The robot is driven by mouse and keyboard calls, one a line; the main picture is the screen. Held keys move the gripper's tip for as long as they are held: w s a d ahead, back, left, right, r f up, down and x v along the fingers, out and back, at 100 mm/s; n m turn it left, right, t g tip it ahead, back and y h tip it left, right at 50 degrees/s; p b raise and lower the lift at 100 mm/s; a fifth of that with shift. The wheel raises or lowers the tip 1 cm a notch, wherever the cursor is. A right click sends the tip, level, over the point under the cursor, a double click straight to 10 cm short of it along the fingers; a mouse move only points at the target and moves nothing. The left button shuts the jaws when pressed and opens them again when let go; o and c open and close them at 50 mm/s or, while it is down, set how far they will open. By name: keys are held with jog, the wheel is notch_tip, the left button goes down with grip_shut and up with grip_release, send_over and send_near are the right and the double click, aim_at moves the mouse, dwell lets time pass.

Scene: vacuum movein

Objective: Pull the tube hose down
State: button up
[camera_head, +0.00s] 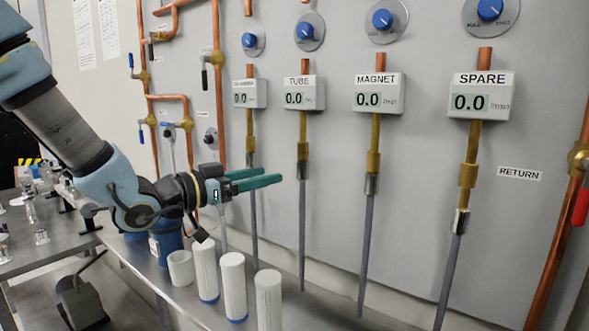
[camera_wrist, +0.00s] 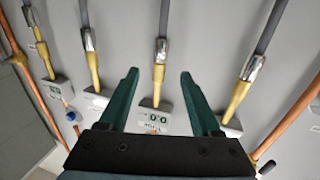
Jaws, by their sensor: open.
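The tube hose (camera_head: 302,225) is a grey hose hanging straight from a silver ferrule and brass fitting under the TUBE meter (camera_head: 299,93), which reads 0.0. In the wrist view the tube hose (camera_wrist: 164,15) runs upward from its ferrule, between and beyond my fingertips. My gripper (camera_head: 273,177) has two green fingers pointing right toward the wall. Its tips are just left of the tube hose at about ferrule height, and no contact shows. My gripper (camera_wrist: 159,74) is open and empty in the wrist view.
The leftmost hose (camera_head: 254,235) hangs behind my fingers. The magnet hose (camera_head: 367,245) and spare hose (camera_head: 450,270) hang to the right. Several white cylinders (camera_head: 233,285) stand on the ledge below my gripper. Copper pipes with valves (camera_head: 172,97) are on the left wall.

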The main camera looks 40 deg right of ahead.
aim_at(298, 169)
jog(key=d+p, duration=0.1)
jog(key=d, duration=0.8)
grip_shut()
dwell(0.4)
jog(key=shift+f, duration=0.15)
dwell(0.7)
